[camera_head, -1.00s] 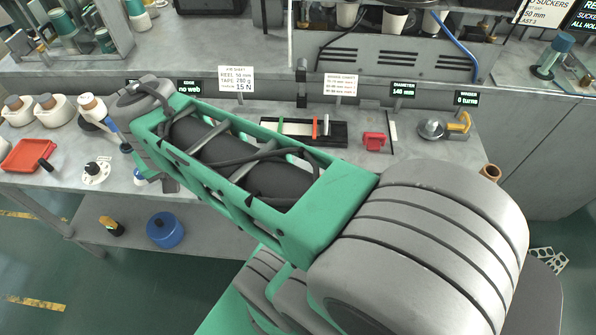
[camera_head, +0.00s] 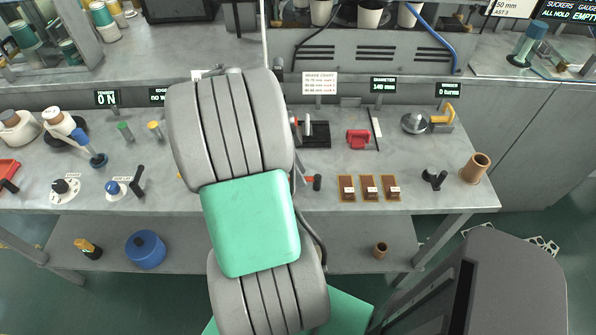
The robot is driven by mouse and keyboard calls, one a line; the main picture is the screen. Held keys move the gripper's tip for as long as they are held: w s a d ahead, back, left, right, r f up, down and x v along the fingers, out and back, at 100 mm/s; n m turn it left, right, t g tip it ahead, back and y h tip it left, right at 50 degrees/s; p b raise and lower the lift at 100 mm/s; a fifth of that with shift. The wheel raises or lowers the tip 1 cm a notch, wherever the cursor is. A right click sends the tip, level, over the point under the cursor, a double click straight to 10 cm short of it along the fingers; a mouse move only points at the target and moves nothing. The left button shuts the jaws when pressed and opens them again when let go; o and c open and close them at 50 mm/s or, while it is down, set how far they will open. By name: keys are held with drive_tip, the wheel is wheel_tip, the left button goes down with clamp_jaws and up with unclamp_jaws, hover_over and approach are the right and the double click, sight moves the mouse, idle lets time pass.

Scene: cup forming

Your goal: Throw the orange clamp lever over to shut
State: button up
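A yellow-orange handle (camera_head: 445,117) stands upright beside a round silver disc (camera_head: 415,123) at the back right of the bench, under the "0 turns" display. It looks most like the orange clamp lever, though its exact position, open or shut, is too small to tell. A small red-orange piece with a black grip (camera_head: 317,182) lies by the right side of my arm, partly hidden. My arm stands large in the middle of the view and covers the bench behind it. My gripper is not visible, hidden behind my arm or out of frame.
Three brown framed pieces (camera_head: 370,188), a black knob (camera_head: 434,179) and a brown cup (camera_head: 476,168) are on the right of the bench (camera_head: 330,208). A red block (camera_head: 358,139) sits farther back. Knobs and spools crowd the left. A lower shelf holds a blue pot (camera_head: 145,249).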

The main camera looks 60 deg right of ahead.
clamp_jaws()
idle(0.3)
idle(1.1)
